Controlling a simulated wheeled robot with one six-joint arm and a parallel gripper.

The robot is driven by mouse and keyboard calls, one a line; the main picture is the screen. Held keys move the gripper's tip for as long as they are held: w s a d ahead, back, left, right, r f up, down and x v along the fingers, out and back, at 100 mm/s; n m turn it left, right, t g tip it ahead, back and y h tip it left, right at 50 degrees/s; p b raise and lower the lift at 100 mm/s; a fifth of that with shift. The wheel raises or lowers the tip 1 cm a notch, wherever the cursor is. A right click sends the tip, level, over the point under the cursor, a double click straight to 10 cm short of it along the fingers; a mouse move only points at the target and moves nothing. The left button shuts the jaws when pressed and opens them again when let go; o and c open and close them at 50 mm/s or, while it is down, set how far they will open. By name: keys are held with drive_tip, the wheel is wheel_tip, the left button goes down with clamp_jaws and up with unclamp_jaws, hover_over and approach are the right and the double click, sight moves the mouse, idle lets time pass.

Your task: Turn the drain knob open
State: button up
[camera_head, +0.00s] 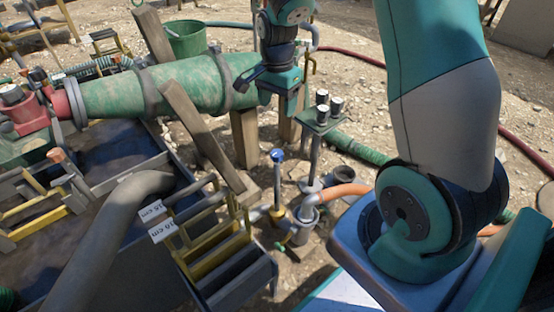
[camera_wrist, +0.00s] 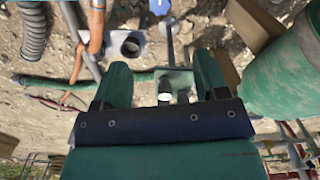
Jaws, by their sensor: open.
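A blue knob (camera_head: 277,155) tops a thin upright post beside the orange hose, in the middle of the head view. I take it for the drain knob; whether it is open or shut I cannot tell. My gripper (camera_head: 286,112) hangs above and behind it in the picture, in front of the green tank, apart from the knob. In the wrist view my gripper (camera_wrist: 162,75) shows two teal fingers spread with nothing held between them. A blue part (camera_wrist: 158,5) shows at the top edge there, cut off, and I cannot tell if it is the knob.
A small stand with metal cylinders (camera_head: 323,124) rises right of my gripper. The long green tank (camera_head: 190,85) and a slanted wooden beam (camera_head: 201,130) are left of it. Yellow steps (camera_head: 215,250) and a thick grey pipe (camera_head: 112,240) fill the lower left. An orange hose (camera_head: 345,190) lies near the post.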

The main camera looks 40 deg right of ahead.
sight(277, 152)
wheel_tip(277, 152, down, 16)
drive_tip(key=b, duration=0.7)
drive_tip(key=shift+f, duration=0.2)
drive_tip(key=c, duration=0.9)
